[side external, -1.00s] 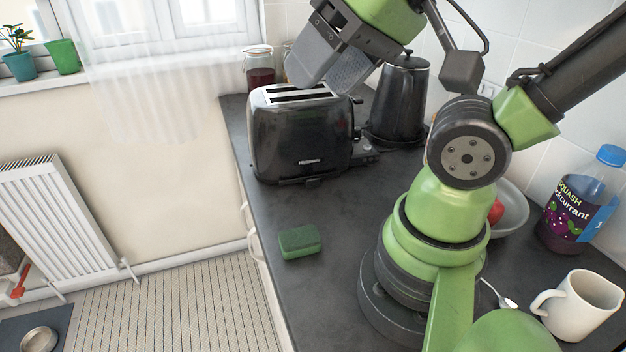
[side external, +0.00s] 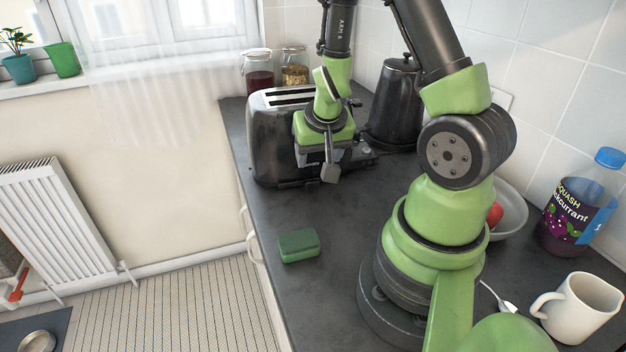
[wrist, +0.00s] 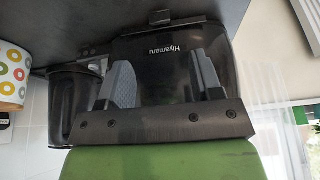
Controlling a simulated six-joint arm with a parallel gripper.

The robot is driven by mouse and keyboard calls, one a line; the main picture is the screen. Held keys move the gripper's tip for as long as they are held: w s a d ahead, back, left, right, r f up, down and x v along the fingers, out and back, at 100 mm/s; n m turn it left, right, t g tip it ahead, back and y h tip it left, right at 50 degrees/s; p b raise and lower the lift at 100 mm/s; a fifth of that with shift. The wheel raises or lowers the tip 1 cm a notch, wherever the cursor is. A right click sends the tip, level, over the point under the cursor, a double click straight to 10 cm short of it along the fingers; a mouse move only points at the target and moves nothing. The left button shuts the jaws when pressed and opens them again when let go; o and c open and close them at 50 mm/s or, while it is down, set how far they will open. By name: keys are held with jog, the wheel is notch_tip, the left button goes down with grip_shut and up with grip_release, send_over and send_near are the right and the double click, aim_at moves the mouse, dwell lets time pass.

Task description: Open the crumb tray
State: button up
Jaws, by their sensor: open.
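The black toaster (side external: 268,140) stands on the dark counter, with its two slots upward. In the wrist view the toaster (wrist: 165,75) appears upside down, with its name lettering inverted. The crumb tray's dark edge and small tab (wrist: 176,20) show along the toaster's base, at the top of that view. My gripper (wrist: 160,62) is open and empty, its two grey fingers apart in front of the toaster's labelled face. In the side view my wrist covers that face, and the fingers and tray tab are mostly hidden.
A dark kettle (side external: 395,105) stands behind the toaster to the right. Two jars (side external: 276,70) stand behind it. A green sponge (side external: 299,246) lies near the counter's left edge. The counter between sponge and toaster is clear. A bowl, bottle and mug (side external: 582,307) are at the right.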

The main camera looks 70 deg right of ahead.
aim_at(312, 183)
jog(key=x, duration=1)
jog(key=shift+s, duration=0.1)
